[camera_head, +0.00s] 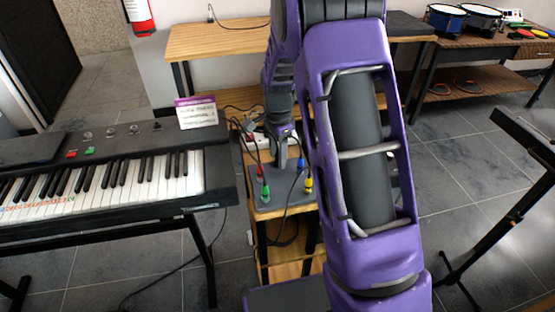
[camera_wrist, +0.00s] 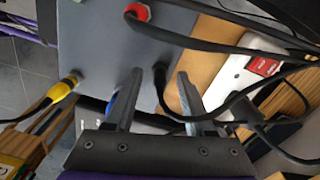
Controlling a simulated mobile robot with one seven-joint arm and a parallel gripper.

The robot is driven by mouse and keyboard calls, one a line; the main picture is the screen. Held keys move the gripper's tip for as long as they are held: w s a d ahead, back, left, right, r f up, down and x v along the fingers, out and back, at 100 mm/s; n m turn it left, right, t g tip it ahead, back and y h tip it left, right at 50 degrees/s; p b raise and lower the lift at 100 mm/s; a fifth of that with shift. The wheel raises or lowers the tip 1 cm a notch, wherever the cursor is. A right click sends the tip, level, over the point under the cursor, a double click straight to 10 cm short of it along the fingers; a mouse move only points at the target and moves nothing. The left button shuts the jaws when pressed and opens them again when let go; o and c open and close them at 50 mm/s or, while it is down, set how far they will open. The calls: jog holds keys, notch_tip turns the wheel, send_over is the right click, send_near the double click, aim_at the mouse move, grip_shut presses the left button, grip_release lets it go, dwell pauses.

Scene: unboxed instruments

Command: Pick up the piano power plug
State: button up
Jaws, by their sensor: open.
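My gripper (camera_wrist: 158,90) is open, with its two dark fingers apart in the wrist view. A black plug with a black cable (camera_wrist: 162,85) shows between the fingers, apparently at the edge of a grey box (camera_wrist: 105,40); I cannot tell how deep it lies. Another black plug (camera_wrist: 240,108) lies at a white power strip (camera_wrist: 238,75) right of the fingers. I cannot tell which plug belongs to the piano (camera_head: 100,175). In the head view my gripper (camera_head: 281,163) is above the stand by the grey box (camera_head: 268,207), its fingertips hard to make out.
Red (camera_wrist: 138,12) and yellow (camera_wrist: 70,83) plugs sit at the box. A blue plug is mostly hidden behind the left finger. Loose cables cross near the strip. A green plug (camera_head: 265,193) shows in the head view. A wooden table (camera_head: 215,40) stands behind.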

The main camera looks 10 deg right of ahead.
grip_shut()
jog(key=shift+r, duration=0.1)
dwell(0.3)
